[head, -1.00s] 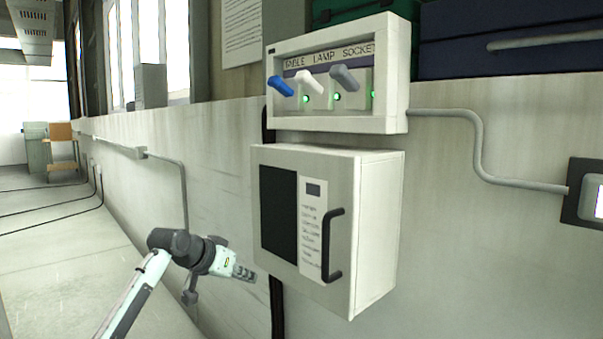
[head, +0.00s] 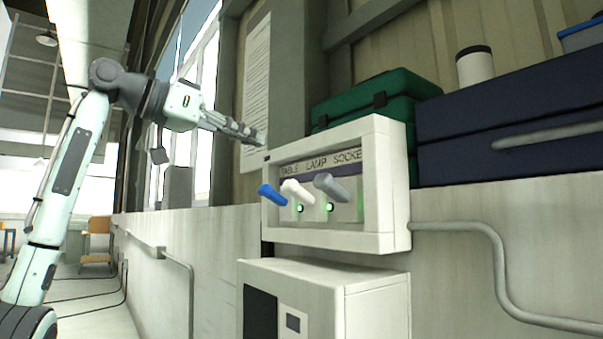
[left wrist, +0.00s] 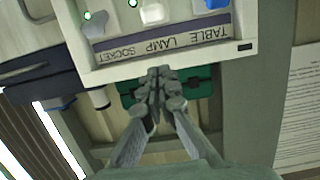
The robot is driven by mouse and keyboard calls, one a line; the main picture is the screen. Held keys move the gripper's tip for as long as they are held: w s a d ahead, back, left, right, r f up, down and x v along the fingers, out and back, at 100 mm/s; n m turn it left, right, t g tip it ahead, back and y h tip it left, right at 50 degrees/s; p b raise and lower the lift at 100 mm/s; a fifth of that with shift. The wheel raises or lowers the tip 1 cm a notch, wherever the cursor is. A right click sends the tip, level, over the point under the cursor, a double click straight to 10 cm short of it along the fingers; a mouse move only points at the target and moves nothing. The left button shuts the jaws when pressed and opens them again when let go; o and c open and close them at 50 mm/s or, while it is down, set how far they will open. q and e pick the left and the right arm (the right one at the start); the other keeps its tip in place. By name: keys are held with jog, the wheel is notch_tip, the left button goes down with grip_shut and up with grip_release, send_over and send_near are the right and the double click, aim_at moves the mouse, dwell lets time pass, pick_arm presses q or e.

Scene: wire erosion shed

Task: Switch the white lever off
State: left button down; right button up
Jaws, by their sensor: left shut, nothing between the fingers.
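The white lever (head: 297,192) sticks out from the switch box (head: 390,185), between the blue lever (head: 271,195) and the grey lever (head: 331,187). Green lights glow by the levers. In the left wrist view the white lever (left wrist: 152,13) is at the top, partly cut off, behind the label strip reading TABLE LAMP SOCKET. My left gripper (head: 256,138) is shut and empty, above and to the left of the levers. In the left wrist view its fingertips (left wrist: 162,84) show together before the box's top edge, apart from the white lever. My right gripper is out of view.
A white cabinet (head: 375,300) is mounted below the switch box. Green cases (head: 375,98) and a dark blue case (head: 510,110) stand behind it on the ledge. A conduit (head: 490,250) runs along the wall to the right. The space in front of the levers looks clear.

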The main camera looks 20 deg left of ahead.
pick_arm(q)
jog(key=p, duration=0.2)
send_over(284, 188)
jog(key=x, duration=0.2)
jog(key=shift+f, duration=0.6)
jog(key=f, duration=0.1)
jog(key=s+a+f, duration=0.1)
jog(key=f, duration=0.1)
jog(key=shift+s, duration=0.1)
jog(key=shift+s+f, duration=0.2)
jog(key=shift+f, duration=0.1)
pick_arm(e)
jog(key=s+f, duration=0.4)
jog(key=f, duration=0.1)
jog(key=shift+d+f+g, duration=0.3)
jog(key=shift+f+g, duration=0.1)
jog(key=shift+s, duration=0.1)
